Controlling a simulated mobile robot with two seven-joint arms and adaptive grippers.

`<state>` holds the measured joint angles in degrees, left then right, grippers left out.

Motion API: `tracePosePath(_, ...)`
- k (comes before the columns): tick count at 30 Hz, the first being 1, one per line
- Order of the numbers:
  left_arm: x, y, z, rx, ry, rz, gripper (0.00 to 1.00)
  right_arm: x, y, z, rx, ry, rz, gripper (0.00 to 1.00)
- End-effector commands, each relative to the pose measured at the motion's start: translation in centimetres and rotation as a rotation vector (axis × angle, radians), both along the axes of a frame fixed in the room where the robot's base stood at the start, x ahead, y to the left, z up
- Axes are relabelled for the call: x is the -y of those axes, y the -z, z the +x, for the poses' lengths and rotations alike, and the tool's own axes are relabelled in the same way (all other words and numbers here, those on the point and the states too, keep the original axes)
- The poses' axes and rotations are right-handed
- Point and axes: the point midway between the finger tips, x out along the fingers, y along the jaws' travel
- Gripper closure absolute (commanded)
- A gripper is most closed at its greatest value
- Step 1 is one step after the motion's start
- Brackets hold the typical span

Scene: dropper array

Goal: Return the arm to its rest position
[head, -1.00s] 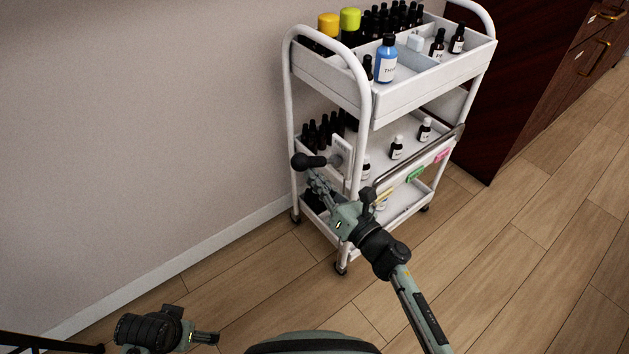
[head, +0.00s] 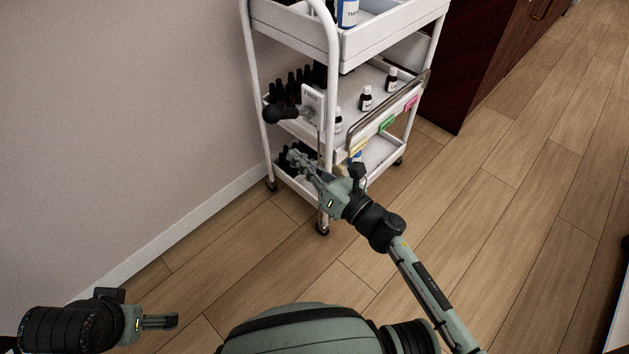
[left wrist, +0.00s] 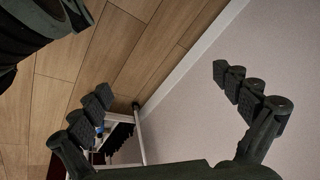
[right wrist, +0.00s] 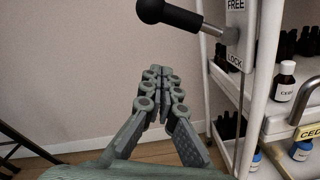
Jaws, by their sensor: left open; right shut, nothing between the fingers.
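My right gripper (head: 296,160) is shut and empty, in front of the near left corner of the white cart (head: 346,47) in the head view. In the right wrist view its fingers (right wrist: 162,85) are together, below a black-knobbed lever (right wrist: 170,14) on a plate marked FREE and LOCK. The fingers look apart from the lever. My left gripper (head: 172,321) is at the lower left of the head view, over the floor and away from the cart. In the left wrist view its fingers (left wrist: 160,95) are spread wide with nothing between them.
The cart holds small dark bottles (head: 366,98) on its middle shelf and has a front rail (head: 385,112) with coloured tags. A wall (head: 120,110) is at left and a dark wooden cabinet (head: 470,65) at right. The wood floor (head: 520,200) is clear at right.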

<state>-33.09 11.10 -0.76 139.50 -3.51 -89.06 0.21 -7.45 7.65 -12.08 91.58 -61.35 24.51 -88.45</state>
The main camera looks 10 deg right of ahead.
Motion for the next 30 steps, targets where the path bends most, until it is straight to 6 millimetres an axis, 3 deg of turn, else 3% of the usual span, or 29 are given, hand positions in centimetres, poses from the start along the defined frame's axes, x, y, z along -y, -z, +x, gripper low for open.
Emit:
tracePosePath(3,0.0,-0.4,-0.2,0.003,-0.001,0.002,0.00,1.5,0.2,-2.2,-0.001,0.000,-0.001,1.00)
tracePosePath(9,0.2,-1.0,0.0,0.022,0.004,0.000,0.00,2.9,0.2,-4.3,0.000,0.000,0.000,1.00)
tracePosePath(21,0.4,-1.4,0.3,0.036,0.010,-0.003,0.00,4.2,-0.1,-4.4,-0.038,0.041,0.049,1.00)
tracePosePath(23,0.4,-1.3,0.4,0.036,0.010,-0.005,0.00,5.7,-0.2,-3.8,-0.101,0.110,0.130,1.00)
tracePosePath(26,0.3,0.7,0.8,0.011,0.008,-0.011,0.00,10.2,0.1,-2.9,-0.279,0.309,0.377,1.00)
tracePosePath(30,0.3,2.9,1.4,-0.006,0.009,-0.022,0.00,17.8,3.4,-4.5,-0.591,0.687,0.890,1.00)
